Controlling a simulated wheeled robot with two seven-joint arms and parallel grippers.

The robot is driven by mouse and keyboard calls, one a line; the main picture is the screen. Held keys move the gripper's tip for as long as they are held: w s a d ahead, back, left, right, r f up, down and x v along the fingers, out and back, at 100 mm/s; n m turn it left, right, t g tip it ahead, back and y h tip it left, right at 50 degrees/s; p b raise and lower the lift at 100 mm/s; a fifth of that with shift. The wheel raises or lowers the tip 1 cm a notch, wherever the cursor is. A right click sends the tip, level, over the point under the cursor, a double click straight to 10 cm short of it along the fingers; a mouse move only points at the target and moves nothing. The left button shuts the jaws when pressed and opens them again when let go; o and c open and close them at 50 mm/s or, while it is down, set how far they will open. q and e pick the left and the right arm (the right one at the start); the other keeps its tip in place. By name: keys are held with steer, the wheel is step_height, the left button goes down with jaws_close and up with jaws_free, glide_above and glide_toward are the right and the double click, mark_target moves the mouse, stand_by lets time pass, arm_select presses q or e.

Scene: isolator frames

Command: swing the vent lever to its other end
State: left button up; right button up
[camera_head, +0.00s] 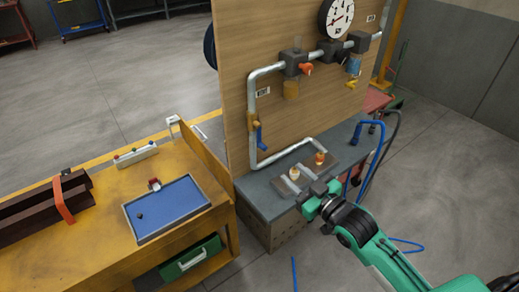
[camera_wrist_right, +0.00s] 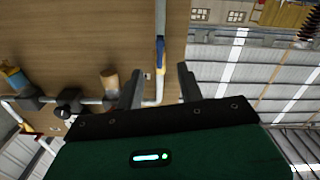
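A wooden panel carries a pipe with three coloured levers: a blue lever (camera_head: 260,138) hanging down at the lower left, an orange one (camera_head: 306,69) at the upper middle, and a yellow one (camera_head: 350,85) at the right. I cannot read which is the vent lever. My right gripper (camera_head: 308,188) is low over the grey bench, in front of the panel and apart from all three levers. In the right wrist view its fingers (camera_wrist_right: 160,88) are spread and empty, with the blue lever (camera_wrist_right: 160,52) showing beyond the gap. My left gripper is out of view.
A round gauge (camera_head: 336,17) sits atop the panel. The grey bench (camera_head: 257,187) carries a plate with two small lit knobs (camera_head: 294,173) close to my right gripper. A yellow workbench (camera_head: 100,240) with a blue tray (camera_head: 191,203) stands left. Blue hoses (camera_head: 372,125) hang right.

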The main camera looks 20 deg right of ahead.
mark_target(267, 150)
steer(key=p+x, duration=0.3)
steer(key=x, duration=0.9)
steer(key=shift+w+r, duration=0.15)
steer(key=shift+x, duration=0.75)
